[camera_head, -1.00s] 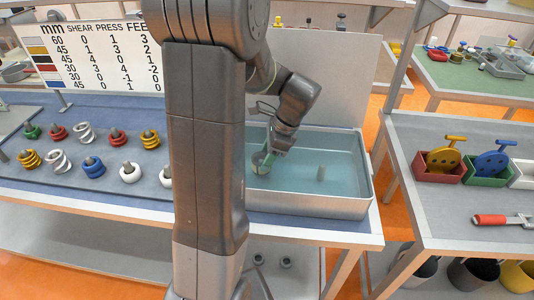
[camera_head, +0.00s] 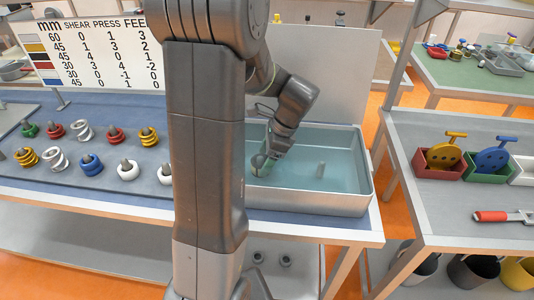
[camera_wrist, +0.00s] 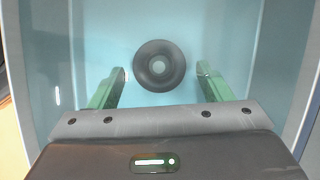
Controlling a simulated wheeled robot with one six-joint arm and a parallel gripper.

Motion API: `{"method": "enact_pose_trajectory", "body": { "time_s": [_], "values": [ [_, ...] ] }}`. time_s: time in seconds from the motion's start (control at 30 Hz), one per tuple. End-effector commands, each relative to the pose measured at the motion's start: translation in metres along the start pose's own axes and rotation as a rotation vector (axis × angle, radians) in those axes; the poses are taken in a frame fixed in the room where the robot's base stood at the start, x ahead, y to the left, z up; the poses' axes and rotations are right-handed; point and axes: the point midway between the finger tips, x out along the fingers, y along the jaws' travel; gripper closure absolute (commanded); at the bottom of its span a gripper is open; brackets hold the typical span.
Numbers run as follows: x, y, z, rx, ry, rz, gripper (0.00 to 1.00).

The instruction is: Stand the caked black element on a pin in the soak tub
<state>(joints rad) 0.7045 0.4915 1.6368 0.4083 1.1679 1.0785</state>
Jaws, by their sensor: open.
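The soak tub (camera_head: 360,196) is a pale metal basin of bluish liquid on the bench. In the wrist view, a dark round element (camera_wrist: 145,79) sits in the tub (camera_wrist: 40,90), with a pale round centre that looks like a pin top. It appears upright around that pin, seen from above. My gripper (camera_wrist: 162,72) has its two green fingers apart on either side of the element, with a gap visible on both sides. In the head view my gripper (camera_head: 262,166) is low in the left part of the tub, and the element is mostly hidden there.
Several coloured coil elements (camera_head: 92,165) stand on pegs on the bench to the left. A chart board (camera_head: 90,50) is behind them. Red, green and white bins (camera_head: 440,172) are on the right bench.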

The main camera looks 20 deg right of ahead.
Motion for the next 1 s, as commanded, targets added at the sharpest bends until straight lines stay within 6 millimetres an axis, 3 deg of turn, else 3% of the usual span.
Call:
{"method": "enact_pose_trajectory", "body": {
  "time_s": [0.17, 0.5, 0.7, 1.0],
  "values": [
    [-0.014, -0.001, 0.0, 0.0, 0.001, -0.004, 0.28],
    [-0.089, -0.001, 0.0, 0.0, 0.002, -0.005, 0.28],
    [-0.123, -0.001, 0.0, 0.0, 0.0, -0.003, 0.28],
    [-0.139, 0.0, 0.0, 0.0, 0.0, -0.001, 0.28]
  ]
}}
